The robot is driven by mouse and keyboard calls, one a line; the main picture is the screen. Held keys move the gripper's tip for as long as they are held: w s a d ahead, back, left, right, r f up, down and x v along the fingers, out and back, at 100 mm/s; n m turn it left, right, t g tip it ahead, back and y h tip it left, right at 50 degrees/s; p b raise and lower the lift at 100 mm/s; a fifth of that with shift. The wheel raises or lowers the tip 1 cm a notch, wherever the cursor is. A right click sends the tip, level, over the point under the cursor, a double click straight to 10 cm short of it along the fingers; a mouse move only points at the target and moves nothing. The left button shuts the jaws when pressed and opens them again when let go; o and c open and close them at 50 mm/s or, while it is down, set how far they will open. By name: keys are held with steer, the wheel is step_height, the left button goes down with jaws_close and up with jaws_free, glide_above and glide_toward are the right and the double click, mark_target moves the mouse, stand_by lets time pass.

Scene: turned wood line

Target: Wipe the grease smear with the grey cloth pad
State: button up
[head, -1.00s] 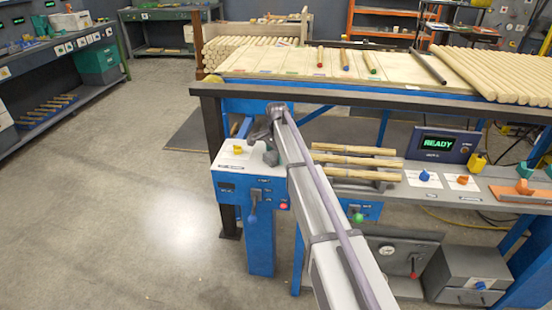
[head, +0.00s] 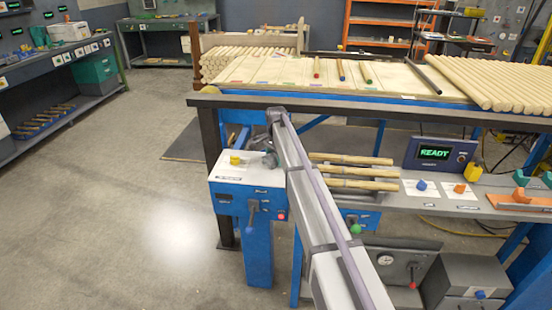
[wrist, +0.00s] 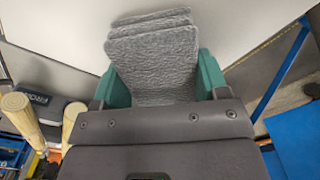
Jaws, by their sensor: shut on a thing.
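The grey cloth pad (wrist: 150,60) is a rough, layered grey block at the top middle of the wrist view. My gripper (wrist: 160,75) has teal fingers on both sides of the pad and is shut on it.
Wooden rods (head: 350,172) lie on a rack to the right, below the wood-topped table (head: 290,72). Floor left of the cabinet is clear.

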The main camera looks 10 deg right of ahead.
steer(key=shift+r+p, duration=2.75)
steer(key=shift+r, duration=0.2)
step_height(320, 180, up, 3)
steer(key=p, duration=0.3)
steer(key=shift+r, duration=0.15)
